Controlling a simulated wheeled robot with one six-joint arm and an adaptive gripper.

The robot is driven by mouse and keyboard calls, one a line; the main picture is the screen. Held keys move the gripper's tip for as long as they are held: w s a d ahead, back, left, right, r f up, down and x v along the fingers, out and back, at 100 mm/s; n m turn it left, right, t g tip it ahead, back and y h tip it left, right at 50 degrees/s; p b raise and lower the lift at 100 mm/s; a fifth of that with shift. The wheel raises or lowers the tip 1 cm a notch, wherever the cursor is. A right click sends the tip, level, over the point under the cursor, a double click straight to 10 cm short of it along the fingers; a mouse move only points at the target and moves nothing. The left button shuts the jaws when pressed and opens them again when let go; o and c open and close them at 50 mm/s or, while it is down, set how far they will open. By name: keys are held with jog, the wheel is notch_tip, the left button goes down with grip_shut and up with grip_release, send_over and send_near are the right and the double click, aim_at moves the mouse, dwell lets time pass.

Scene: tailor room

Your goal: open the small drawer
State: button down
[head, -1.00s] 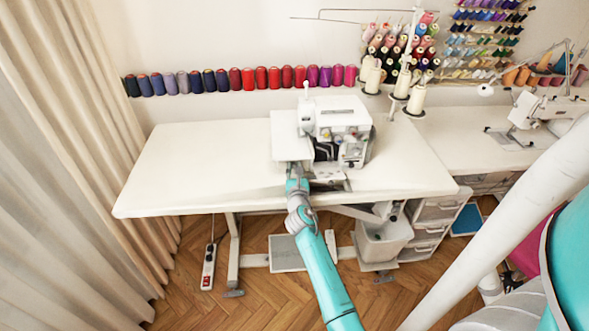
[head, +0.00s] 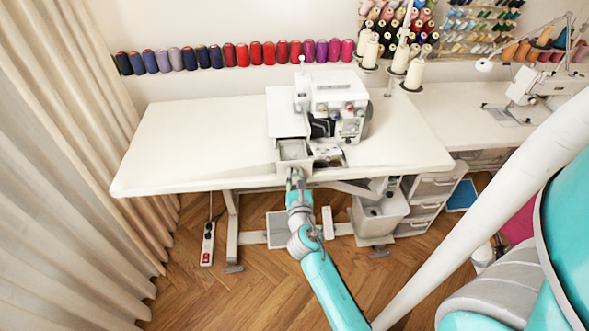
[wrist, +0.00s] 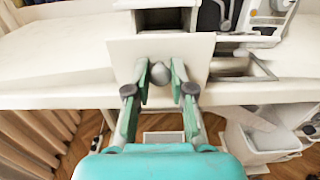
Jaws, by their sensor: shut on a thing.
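The small drawer (head: 292,150) sits at the left of the white sewing machine (head: 340,100) on the white table, and it stands pulled out toward me with its open inside showing. In the wrist view its white front panel (wrist: 118,55) faces me, with a round grey knob (wrist: 160,68) in the middle. My gripper (wrist: 160,75) is shut on the knob, one finger on each side. In the head view my gripper (head: 295,174) is at the drawer front, at the table's front edge. The drawer's inside looks empty.
The white table (head: 180,150) has bare room to the left of the machine. A grey bin (head: 378,218) and a drawer unit (head: 430,200) stand below at the right. Thread spools line the wall. A curtain (head: 60,150) hangs at the left.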

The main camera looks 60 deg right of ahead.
jog(key=c, duration=1)
grip_release()
jog(key=v, duration=1.2)
jog(key=s+a+f+m+t+y, duration=0.1)
jog(key=s+a+f+m+y, duration=0.3)
jog(key=a, duration=0.4)
jog(key=s+a+f+m+t+y, duration=0.1)
jog(key=s+a+f+m+y, duration=0.1)
jog(key=s+a+m+y, duration=0.5)
jog(key=s+a+r+m+y, duration=0.1)
jog(key=s+a+r+m, duration=0.3)
jog(key=s+r+m, duration=0.1)
jog(key=s+a+r+m+t+y, duration=0.1)
jog(key=s+a+r+m, duration=0.4)
jog(key=m, duration=0.5)
jog(key=s, duration=0.2)
jog(key=shift+s+y, duration=0.3)
jog(key=shift+s, duration=0.05)
